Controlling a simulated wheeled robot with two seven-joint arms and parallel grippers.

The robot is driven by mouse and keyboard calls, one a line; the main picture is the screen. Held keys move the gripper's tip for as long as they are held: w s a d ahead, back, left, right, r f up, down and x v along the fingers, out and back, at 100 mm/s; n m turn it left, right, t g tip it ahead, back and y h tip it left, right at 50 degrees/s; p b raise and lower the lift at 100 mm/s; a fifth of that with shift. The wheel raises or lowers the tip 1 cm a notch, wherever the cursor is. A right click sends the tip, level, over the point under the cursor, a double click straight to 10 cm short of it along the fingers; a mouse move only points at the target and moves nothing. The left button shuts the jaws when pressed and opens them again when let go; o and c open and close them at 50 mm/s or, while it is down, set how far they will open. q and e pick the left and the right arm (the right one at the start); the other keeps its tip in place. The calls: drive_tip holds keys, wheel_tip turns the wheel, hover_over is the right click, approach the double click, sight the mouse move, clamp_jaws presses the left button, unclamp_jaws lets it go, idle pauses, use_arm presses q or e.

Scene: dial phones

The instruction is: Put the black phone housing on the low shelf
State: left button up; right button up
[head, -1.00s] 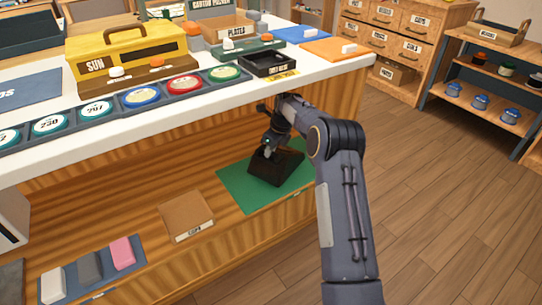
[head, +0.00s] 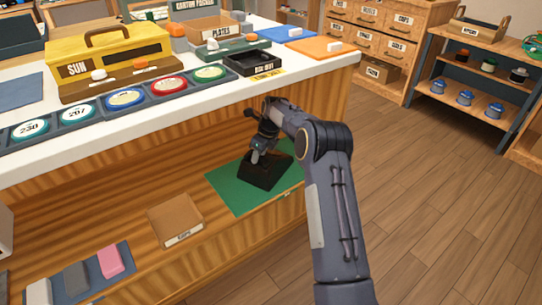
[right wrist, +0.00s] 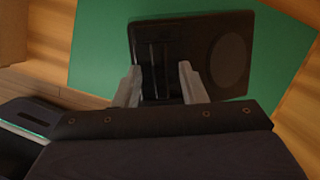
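The black phone housing (head: 267,177) is at the green mat (head: 228,190) on the low shelf (head: 120,215) under the counter. It also shows against the green in the right wrist view (right wrist: 219,60), with a round darker patch and a raised grooved part. My right gripper (head: 258,157) reaches down to the housing from above. In the right wrist view its two fingers (right wrist: 158,75) stand against both sides of the raised part. I cannot tell whether the housing's underside fully touches the mat. My left gripper is not in view.
The white counter edge (head: 190,107) overhangs the shelf, close to my right arm. A brown box (head: 175,218) stands left of the mat. A blue mat with white, grey and pink blocks (head: 110,262) lies farther left. Shelf boards between them are bare.

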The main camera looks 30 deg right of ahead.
drive_tip(key=p+v, duration=0.1)
drive_tip(key=v, duration=0.2)
drive_tip(key=shift+r, duration=0.25)
drive_tip(key=s+d+p, duration=0.3)
drive_tip(key=s+d, duration=0.2)
drive_tip(key=s, duration=0.5)
drive_tip(key=s+a+r+n+t+y, duration=0.1)
drive_tip(key=s+a+r+n+t, duration=0.1)
drive_tip(key=s+a+r+n, duration=1.15)
drive_tip(key=s+a+n, duration=0.5)
drive_tip(key=s+n, duration=0.2)
drive_tip(key=s, duration=0.2)
drive_tip(key=s+a+r+n+y, duration=0.1)
drive_tip(key=s+a+n, duration=0.4)
drive_tip(key=s+n, duration=0.3)
drive_tip(key=shift+s+t, duration=0.3)
drive_tip(key=shift+s, duration=0.65)
drive_tip(key=shift+a+r+n, duration=0.1)
drive_tip(key=shift+r+n, duration=0.05)
drive_tip(key=shift+n, duration=0.1)
wheel_tip(320, 180, up, 32)
drive_tip(key=p, duration=3.2)
drive_tip(key=shift+p, duration=0.35)
